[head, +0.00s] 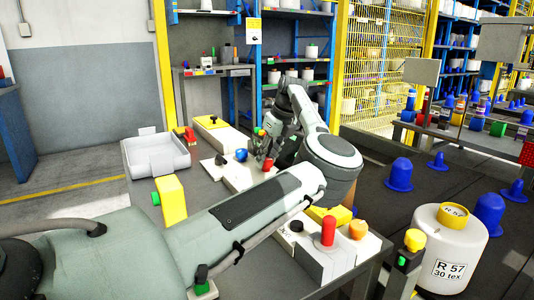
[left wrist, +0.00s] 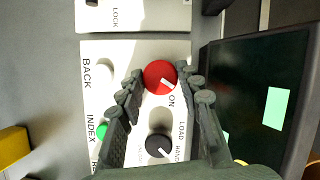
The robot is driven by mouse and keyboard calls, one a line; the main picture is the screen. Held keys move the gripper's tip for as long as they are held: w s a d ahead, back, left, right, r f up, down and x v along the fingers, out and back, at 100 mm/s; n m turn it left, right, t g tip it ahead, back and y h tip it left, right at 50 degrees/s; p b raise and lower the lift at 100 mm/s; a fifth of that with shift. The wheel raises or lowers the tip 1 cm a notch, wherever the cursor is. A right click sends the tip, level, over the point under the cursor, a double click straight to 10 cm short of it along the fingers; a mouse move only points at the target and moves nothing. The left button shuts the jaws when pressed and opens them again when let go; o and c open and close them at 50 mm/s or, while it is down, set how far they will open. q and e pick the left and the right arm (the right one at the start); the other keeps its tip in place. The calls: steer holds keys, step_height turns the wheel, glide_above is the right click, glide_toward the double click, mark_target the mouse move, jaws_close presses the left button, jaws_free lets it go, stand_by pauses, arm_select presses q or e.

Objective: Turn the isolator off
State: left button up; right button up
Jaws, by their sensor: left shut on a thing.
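The isolator looks to be the red round knob (left wrist: 158,77) with a white pointer line, on a white panel (left wrist: 125,60) in the left wrist view. The line slants to the lower right, towards the printed word ON. My left gripper (left wrist: 162,74) has one finger on each side of this knob and is shut on it. In the head view the left gripper (head: 268,150) reaches down over the white panel, and red (head: 267,165) shows just below its fingers. My right gripper is not in view.
A black knob (left wrist: 158,146) and a green button (left wrist: 102,131) are close by on the same panel. A dark screen (left wrist: 245,90) stands right beside it. In the head view a blue knob (head: 241,155) is left of the gripper, and a white tray (head: 140,170) is further left.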

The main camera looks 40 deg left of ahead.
arm_select(q)
steer(key=n+p, duration=0.1)
steer(key=n, duration=0.1)
steer(key=n+g+p, duration=0.1)
steer(key=n, duration=0.1)
steer(key=shift+w+r+g, duration=0.1)
steer(key=shift+g, duration=0.2)
steer(key=shift+n+g+h+p, duration=0.4)
steer(key=shift+n+p, duration=0.2)
steer(key=shift+n, duration=0.6)
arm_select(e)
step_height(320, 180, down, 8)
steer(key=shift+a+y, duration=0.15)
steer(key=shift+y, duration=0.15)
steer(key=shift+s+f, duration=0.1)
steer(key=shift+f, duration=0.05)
arm_select(q)
steer(key=o, duration=1.2)
steer(key=shift+c, duration=0.2)
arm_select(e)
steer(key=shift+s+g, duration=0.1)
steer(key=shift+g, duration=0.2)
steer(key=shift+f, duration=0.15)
